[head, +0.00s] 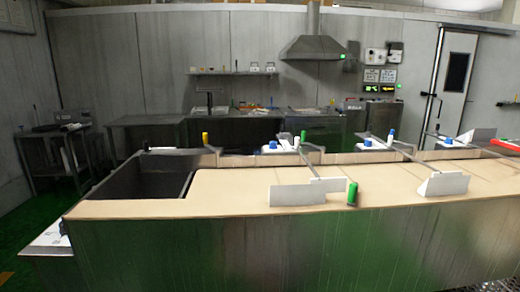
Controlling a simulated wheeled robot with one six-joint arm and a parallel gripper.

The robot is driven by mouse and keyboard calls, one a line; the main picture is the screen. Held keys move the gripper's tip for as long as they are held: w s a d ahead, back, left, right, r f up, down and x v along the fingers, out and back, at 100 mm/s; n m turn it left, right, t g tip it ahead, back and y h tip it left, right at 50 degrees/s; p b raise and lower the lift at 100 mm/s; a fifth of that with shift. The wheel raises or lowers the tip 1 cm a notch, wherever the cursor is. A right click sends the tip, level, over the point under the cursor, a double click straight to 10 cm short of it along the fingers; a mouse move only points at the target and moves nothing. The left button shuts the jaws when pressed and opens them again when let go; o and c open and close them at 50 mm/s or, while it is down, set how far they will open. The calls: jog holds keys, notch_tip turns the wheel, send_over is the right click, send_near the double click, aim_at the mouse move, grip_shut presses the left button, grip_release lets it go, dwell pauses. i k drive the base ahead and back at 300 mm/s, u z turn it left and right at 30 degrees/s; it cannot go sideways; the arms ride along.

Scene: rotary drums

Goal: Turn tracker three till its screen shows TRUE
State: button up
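I cannot identify tracker three by any label, and no screen reading TRUE can be made out. Several similar fixtures stand along the long tan counter (230,198). A white flat block (297,195) lies at the front middle, with a grey rod running back from it and a green cylinder (352,193) at its right. A white wedge-shaped block (443,184) lies further right, also at the end of a grey rod. Small blue-topped white units (272,147), (367,143) sit along the back edge. My gripper is not in view.
A dark sunken basin (140,180) opens at the counter's left end. A yellow upright piece (205,137) stands behind it. Small lit displays (378,88) hang on the back wall, too small to read. A metal hood (313,47) and a white door (455,75) are behind.

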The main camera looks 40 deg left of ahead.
aim_at(273, 145)
jog(key=u, duration=1.25)
